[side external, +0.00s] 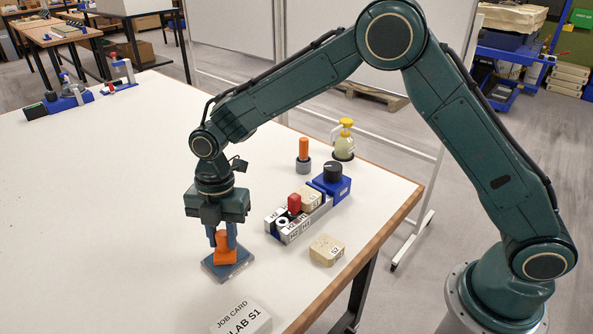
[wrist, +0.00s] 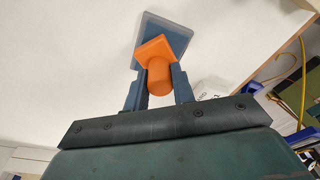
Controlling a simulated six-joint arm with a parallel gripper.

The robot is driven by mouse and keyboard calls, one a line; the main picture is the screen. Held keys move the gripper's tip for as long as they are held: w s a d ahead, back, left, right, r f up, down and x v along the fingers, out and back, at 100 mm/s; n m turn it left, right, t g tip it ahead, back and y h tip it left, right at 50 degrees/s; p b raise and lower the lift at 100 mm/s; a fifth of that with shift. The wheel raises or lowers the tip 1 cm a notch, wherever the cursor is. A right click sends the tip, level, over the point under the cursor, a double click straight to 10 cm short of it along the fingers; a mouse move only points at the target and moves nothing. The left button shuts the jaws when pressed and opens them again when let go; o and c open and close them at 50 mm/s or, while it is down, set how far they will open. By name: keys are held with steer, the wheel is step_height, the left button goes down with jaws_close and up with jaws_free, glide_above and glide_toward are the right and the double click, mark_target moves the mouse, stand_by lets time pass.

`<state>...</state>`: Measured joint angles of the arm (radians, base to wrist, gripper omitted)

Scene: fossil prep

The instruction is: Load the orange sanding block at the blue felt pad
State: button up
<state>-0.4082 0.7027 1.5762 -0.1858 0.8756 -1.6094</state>
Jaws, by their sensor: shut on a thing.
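The orange sanding block (side external: 225,254) has a square base and an upright round grip. In the side view it is at the blue felt pad (side external: 238,266); its base appears to be on or just above the pad, and I cannot tell which. My gripper (side external: 222,238) points down with its fingers shut on the block's grip. The wrist view shows the orange block (wrist: 157,62) between my two fingers (wrist: 158,90), with the blue felt pad (wrist: 172,27) beyond it. Part of the pad is hidden by the block and fingers.
A fixture (side external: 308,208) with white, red and tan pieces and a dark knob stands to the right. A tan block marked S2 (side external: 327,250) lies near the table edge. A job card (side external: 241,317) is in front. A bottle (side external: 344,140) and an orange-handled tool (side external: 303,150) stand behind.

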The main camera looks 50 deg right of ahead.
mark_target(221, 235)
steer(key=shift+f, duration=0.5)
stand_by(1.6)
steer(key=shift+r, duration=0.1)
steer(key=shift+r, duration=3.5)
steer(key=d+r+m+t, duration=0.1)
steer(key=d+m, duration=0.9)
steer(key=d, duration=0.5)
steer(key=w+d+r+m+t, duration=0.1)
steer(key=d+r+m, duration=0.1)
steer(key=d+m, duration=0.9)
steer(key=d, duration=0.4)
steer(key=shift+d+r+h, duration=0.3)
steer(key=shift+h, duration=0.1)
